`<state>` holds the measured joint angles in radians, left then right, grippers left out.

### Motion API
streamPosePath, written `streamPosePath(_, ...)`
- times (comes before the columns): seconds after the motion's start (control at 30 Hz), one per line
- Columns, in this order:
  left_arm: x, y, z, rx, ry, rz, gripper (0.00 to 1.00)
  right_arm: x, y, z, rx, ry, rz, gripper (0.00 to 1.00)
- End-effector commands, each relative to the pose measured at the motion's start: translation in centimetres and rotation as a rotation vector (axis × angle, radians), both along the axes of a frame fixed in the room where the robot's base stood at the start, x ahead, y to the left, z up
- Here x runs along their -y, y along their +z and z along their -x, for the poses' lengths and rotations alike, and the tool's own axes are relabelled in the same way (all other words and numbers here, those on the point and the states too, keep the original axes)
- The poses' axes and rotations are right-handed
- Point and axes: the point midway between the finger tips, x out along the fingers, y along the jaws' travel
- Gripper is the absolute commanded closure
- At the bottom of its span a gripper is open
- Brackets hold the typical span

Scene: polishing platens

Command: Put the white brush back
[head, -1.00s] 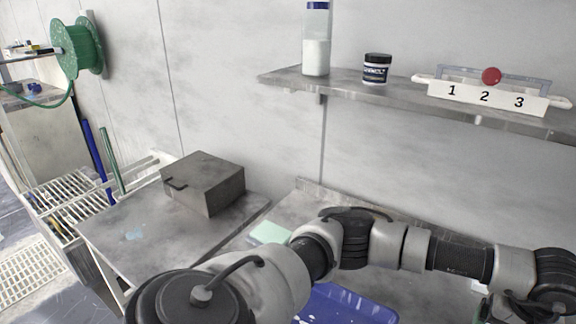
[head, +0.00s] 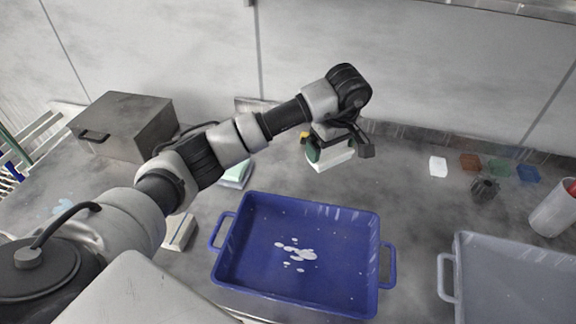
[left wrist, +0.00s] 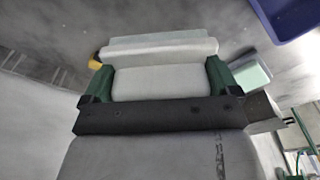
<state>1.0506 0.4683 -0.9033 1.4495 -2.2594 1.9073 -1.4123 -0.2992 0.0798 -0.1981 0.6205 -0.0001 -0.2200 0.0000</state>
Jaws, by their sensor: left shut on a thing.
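My left gripper (head: 335,148) is shut on a white block-shaped thing (head: 335,161), which looks like the white brush. It is held above the worktop, behind the blue tray. In the left wrist view the brush (left wrist: 160,80) sits between the two green fingers of the gripper (left wrist: 158,82); its far side is partly hidden. A white square (head: 438,166) lies on the worktop to the right, in a row with a brown-red (head: 470,161), a green (head: 499,168) and a blue square (head: 528,173). My right gripper is not in view.
The blue tray (head: 230,262) holds white blotches. A grey tray (head: 449,278) stands at the right. A dark knobbed thing (head: 484,189) and a white cylinder (head: 553,210) stand near the squares. A metal box (head: 125,125) and a pale green block (head: 236,172) are at left.

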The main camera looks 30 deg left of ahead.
Motion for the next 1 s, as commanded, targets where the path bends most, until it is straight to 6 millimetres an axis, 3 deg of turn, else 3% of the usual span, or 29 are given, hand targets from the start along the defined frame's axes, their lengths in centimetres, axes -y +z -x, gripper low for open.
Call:
streamPosePath(0.2, -5.2, -3.1, 1.0, -0.004, 0.004, -0.001, 0.32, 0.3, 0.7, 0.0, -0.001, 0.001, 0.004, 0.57)
streamPosePath(0.4, -7.9, -4.7, 1.4, -0.001, 0.0, -0.001, 0.32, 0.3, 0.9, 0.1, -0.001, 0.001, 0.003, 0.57)
streamPosePath(0.57, -8.4, -5.5, 1.5, -0.001, -0.001, 0.0, 0.32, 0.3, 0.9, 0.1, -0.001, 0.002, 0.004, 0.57)
streamPosePath(0.8, -8.3, -8.7, 1.5, -0.002, -0.002, 0.001, 0.32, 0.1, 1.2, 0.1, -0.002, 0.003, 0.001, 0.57)
streamPosePath(1.0, -8.3, -9.0, 1.4, 0.0, -0.002, -0.001, 0.32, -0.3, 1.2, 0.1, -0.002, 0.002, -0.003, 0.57)
